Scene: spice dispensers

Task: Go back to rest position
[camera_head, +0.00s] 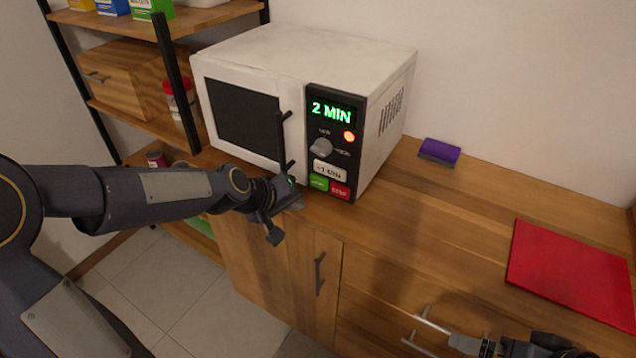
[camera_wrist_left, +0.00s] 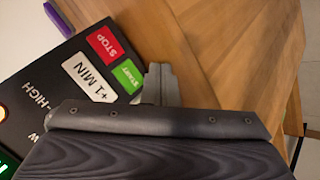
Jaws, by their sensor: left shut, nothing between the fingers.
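My left gripper (camera_head: 290,203) is shut and empty, low in front of the microwave's control panel. In the left wrist view its closed fingertips (camera_wrist_left: 160,84) show beside the green START button (camera_wrist_left: 127,76); I cannot tell whether they touch the panel. The white microwave (camera_head: 300,55) stands on the wooden counter with its door shut. Its display (camera_head: 333,110) reads "2 MIN" in green, and an orange light glows below it. The red STOP button (camera_head: 339,190) is beside START. Part of my right gripper (camera_head: 520,346) shows at the bottom right edge; its fingers are not clear.
A purple sponge (camera_head: 439,151) lies on the counter right of the microwave. A red mat (camera_head: 572,272) lies farther right. Counter between them is bare. A black-framed shelf (camera_head: 150,125) stands at left. Cabinet and drawer handles (camera_head: 319,273) stick out below the counter edge.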

